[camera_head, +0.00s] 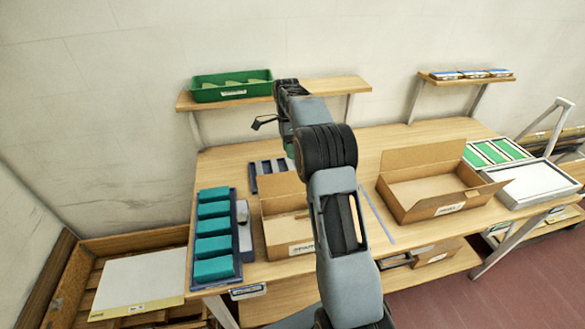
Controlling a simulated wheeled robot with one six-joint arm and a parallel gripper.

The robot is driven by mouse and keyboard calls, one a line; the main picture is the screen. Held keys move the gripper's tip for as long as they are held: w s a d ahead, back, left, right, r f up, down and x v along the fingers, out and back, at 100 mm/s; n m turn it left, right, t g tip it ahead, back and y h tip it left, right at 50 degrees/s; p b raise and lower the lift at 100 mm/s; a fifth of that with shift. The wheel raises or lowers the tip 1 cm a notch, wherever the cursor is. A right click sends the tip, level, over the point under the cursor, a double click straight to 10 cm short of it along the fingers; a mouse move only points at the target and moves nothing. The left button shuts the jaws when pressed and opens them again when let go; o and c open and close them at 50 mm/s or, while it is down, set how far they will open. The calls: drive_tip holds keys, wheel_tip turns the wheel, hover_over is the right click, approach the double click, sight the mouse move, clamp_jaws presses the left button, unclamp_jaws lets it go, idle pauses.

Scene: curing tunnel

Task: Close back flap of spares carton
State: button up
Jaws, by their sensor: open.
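The spares carton (273,234) is an open brown box on the wooden table, left of my arm, with a partly readable label on its front. Its back flap (282,186) appears raised at the rear edge. My arm crosses in front of the carton's right side and hides that part. My gripper (264,123) is behind and above the carton, near the wall shelf. It is open, with a dark finger showing at its left; the rest is largely hidden by my arm. It looks apart from the flap.
A second open carton (425,207) stands right of my arm. A blue tray of teal blocks (214,235) is at left, and a grey-slotted tray (267,175) lies behind the spares carton. A shelf (310,90) with a green bin (231,86) overhangs the table's back.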

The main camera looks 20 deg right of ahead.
sight(294, 181)
drive_tip(key=shift+p+x, duration=0.3)
drive_tip(key=shift+x, duration=2.9)
drive_tip(key=shift+c, duration=0.3)
